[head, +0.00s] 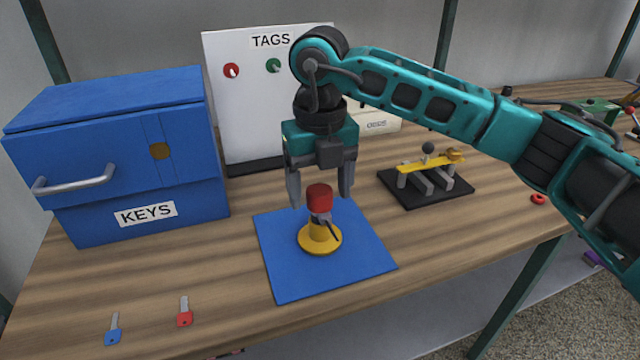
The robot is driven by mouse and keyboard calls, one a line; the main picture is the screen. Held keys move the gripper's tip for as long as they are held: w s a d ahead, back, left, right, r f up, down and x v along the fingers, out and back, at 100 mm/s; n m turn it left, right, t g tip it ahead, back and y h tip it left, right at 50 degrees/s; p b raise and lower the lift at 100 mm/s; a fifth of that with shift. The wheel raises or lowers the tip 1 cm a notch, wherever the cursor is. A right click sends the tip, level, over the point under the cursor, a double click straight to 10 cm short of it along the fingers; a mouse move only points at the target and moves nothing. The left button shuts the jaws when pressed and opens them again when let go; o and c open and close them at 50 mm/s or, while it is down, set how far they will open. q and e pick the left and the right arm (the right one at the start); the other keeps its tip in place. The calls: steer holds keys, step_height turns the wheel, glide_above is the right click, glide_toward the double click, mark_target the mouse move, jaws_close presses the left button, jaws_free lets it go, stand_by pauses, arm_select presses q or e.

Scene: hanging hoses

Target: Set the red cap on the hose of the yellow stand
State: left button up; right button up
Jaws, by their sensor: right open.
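The yellow stand (317,244) is on a blue mat in the middle of the table. A short dark hose end (333,232) hangs at its front right side. The red cap (319,197) is upright at the top of the stand, over a small grey-dark part; how far down it sits I cannot tell. My right gripper (321,201) points down above the stand, open. One finger is left of the cap and one right of it, with a visible gap on both sides. My left gripper is not in view.
The blue mat (278,280) is otherwise bare. A blue KEYS box (110,150) is at left and a white TAGS board (240,120) behind. A black-based fixture (440,195) and red ring (538,198) are right. Red (184,318) and blue keys (113,336) lie front left.

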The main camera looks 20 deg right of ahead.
mark_target(320, 191)
arm_select(q)
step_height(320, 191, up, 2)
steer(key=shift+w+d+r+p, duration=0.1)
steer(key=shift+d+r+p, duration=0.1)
steer(key=shift+p, duration=0.65)
arm_select(e)
step_height(320, 191, up, 13)
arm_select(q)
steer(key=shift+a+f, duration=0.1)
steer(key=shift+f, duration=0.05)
